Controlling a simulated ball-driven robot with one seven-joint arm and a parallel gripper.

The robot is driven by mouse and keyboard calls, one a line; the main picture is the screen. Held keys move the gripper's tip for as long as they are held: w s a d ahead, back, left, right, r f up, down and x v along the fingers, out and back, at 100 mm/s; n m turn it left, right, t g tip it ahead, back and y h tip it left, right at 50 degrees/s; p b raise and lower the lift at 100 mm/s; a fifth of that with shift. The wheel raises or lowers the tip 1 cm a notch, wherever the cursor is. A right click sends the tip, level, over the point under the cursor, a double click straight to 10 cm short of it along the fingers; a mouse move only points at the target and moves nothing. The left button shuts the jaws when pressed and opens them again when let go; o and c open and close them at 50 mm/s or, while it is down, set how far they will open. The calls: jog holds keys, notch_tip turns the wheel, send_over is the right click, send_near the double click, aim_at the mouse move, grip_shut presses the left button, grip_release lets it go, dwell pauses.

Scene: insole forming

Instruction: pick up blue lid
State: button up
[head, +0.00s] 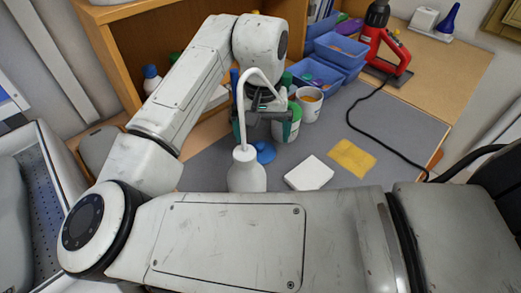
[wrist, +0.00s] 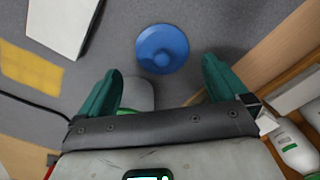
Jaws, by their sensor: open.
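The blue lid (wrist: 162,48) is a round disc with a small raised knob, lying flat on the grey mat. In the head view my gripper (head: 262,118) is partly hidden behind the white bent tube of the bottle.
A white bottle (head: 246,172) with a bent tube stands in front. A white and green tub (head: 288,124) and a white cup (head: 309,104) stand beside my gripper. A white block (head: 309,173) and a yellow cloth (head: 351,157) lie to the right. A wooden shelf edge (wrist: 262,55) is close in the wrist view.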

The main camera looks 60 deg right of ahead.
aim_at(261, 144)
jog(key=f, duration=0.4)
jog(key=shift+w+a, duration=0.1)
jog(key=shift+a, duration=0.1)
jog(key=shift+c, duration=0.2)
jog(key=c, duration=0.9)
